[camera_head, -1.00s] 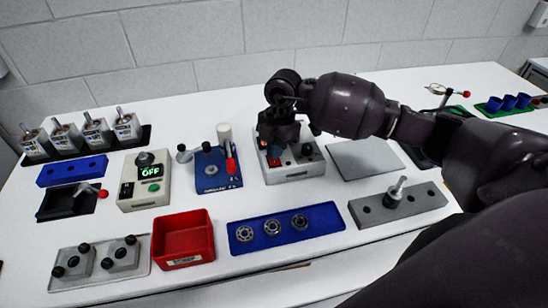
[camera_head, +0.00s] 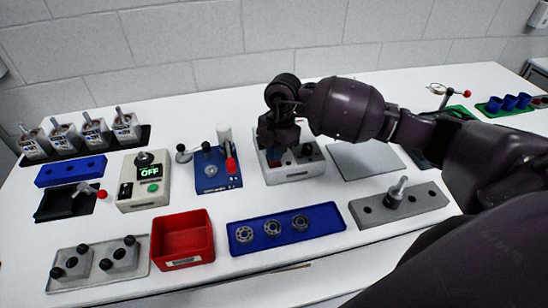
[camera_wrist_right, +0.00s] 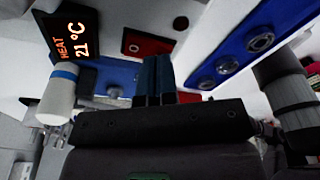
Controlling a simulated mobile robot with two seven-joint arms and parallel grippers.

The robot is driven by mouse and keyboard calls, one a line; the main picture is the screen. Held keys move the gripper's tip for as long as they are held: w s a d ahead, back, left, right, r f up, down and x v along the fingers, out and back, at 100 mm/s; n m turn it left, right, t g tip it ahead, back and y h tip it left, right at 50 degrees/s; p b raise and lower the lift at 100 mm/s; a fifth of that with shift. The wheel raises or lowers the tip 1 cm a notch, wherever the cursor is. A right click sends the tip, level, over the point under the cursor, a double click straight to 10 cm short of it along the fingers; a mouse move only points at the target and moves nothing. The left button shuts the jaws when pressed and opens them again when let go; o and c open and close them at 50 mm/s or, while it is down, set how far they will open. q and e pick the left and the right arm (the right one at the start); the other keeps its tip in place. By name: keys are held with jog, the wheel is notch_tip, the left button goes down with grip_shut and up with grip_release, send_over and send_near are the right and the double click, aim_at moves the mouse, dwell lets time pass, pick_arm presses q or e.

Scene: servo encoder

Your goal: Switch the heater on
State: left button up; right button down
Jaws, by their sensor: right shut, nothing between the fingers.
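The heater (camera_head: 293,175) is a light grey box at the back middle of the table. In the right wrist view its black display (camera_wrist_right: 72,42) reads HEAT 21 °C in orange. A red rocker switch (camera_wrist_right: 147,43) in a dark frame shows there too. My right gripper (camera_head: 276,155) is over the left part of the heater and covers much of its top. In the right wrist view its blue fingers (camera_wrist_right: 154,62) are together and empty, with their tips close to the red switch. I cannot tell whether they touch it. My left gripper is not in view.
Left of the heater stands a blue-based device (camera_head: 212,183) with a white post and red handle. Further left is a box reading OFF (camera_head: 148,185). In front lie a blue tray with bearings (camera_head: 325,232) and a red bin (camera_head: 183,240). A grey plate (camera_head: 365,160) lies right.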

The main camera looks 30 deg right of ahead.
jog(key=shift+f, duration=0.2)
jog(key=shift+f, duration=0.25)
jog(key=shift+s, duration=0.1)
jog(key=shift+r+p, duration=0.4)
jog(key=shift+r, duration=0.3)
jog(key=shift+r+p, duration=0.85)
jog(key=shift+r, duration=0.3)
jog(key=shift+r+p, duration=1.35)
jog(key=shift+r, duration=0.35)
